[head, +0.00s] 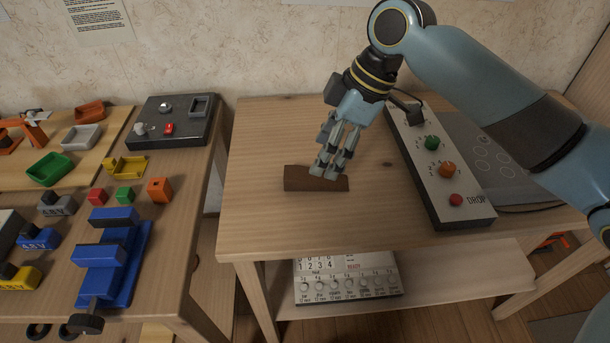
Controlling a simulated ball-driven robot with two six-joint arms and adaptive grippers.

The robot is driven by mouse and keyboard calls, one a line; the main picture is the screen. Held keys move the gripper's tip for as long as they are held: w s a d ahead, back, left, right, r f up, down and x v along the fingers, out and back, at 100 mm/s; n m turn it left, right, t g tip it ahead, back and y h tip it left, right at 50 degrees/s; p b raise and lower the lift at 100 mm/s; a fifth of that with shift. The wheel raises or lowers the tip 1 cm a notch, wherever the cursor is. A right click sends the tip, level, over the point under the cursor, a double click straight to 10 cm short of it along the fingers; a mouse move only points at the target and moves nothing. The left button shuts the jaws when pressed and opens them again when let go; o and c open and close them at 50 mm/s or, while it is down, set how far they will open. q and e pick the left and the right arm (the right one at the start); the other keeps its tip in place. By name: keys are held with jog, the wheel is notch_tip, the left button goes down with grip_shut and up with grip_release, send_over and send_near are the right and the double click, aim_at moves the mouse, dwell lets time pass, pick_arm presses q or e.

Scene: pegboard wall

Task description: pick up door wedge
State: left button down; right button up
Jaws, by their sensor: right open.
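The door wedge (298,179) is a brown block lying on the right wooden table. My right gripper (325,172) reaches down from the upper right with its fingertips at the wedge. It is open, and its fingers hide part of the wedge's right half. I cannot tell whether the fingers touch the wedge. My left gripper is not in view.
A panel with knobs marked DROP (436,165) stands right of the wedge. The left table holds a blue vise-like block (110,262), coloured cubes, trays and a dark control box (172,128). The right table's front left is clear.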

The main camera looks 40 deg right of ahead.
aim_at(309, 175)
jog(key=shift+w+a+f, duration=0.1)
jog(key=shift+a+f, duration=0.1)
jog(key=shift+f, duration=0.3)
jog(key=shift+w+f, duration=0.15)
jog(key=shift+f, duration=0.1)
jog(key=b+x, duration=0.1)
jog(key=x, duration=0.4)
jog(key=shift+w, duration=0.1)
jog(key=shift+d, duration=0.1)
jog(key=c, duration=0.4)
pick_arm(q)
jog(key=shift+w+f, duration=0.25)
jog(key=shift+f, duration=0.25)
pick_arm(e)
jog(key=c, duration=0.8)
jog(key=shift+r, duration=0.1)
jog(key=shift+c, duration=0.2)
